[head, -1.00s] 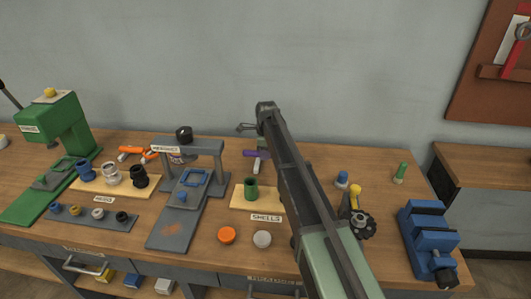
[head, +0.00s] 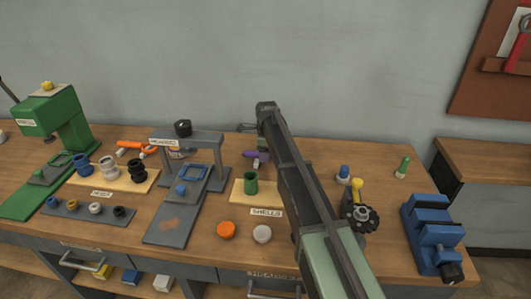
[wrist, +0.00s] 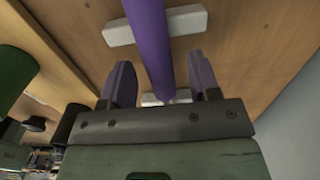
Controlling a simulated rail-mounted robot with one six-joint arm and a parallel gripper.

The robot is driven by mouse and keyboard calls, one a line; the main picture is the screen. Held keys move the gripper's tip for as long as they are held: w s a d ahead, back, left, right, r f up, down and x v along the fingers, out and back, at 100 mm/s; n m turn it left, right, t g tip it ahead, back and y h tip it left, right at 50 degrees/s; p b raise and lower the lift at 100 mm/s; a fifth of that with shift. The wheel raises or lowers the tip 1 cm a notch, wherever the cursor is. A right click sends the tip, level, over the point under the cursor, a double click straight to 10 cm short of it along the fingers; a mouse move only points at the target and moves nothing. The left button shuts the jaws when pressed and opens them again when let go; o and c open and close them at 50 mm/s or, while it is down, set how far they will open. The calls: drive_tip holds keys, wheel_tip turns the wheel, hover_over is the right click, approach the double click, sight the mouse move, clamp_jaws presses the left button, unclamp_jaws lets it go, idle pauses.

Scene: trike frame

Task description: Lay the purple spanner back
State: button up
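The purple spanner (wrist: 149,38) lies across two pale rests, the farther one (wrist: 118,34) and a nearer one (wrist: 152,99) partly hidden by my gripper. In the head view the spanner (head: 254,155) shows at the back of the bench, partly hidden by my arm. My gripper (wrist: 162,82) is open in the wrist view. One finger is on each side of the spanner's shaft, with a clear gap on both sides. In the head view my gripper (head: 247,127) shows small beside the arm's end, and its fingers are hard to make out.
A green cup (head: 251,184) stands on the shells board (head: 240,201) in front of the spanner. A grey press frame (head: 208,142) stands to the left. A blue knob (head: 343,174), a black gear (head: 361,218) and a blue vise (head: 432,235) are to the right.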

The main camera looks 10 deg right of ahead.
drive_tip(key=shift+r, duration=0.1)
wheel_tip(320, 180, up, 11)
drive_tip(key=p, duration=1.1)
drive_tip(key=shift+d+f, duration=0.1)
drive_tip(key=shift+f, duration=0.15)
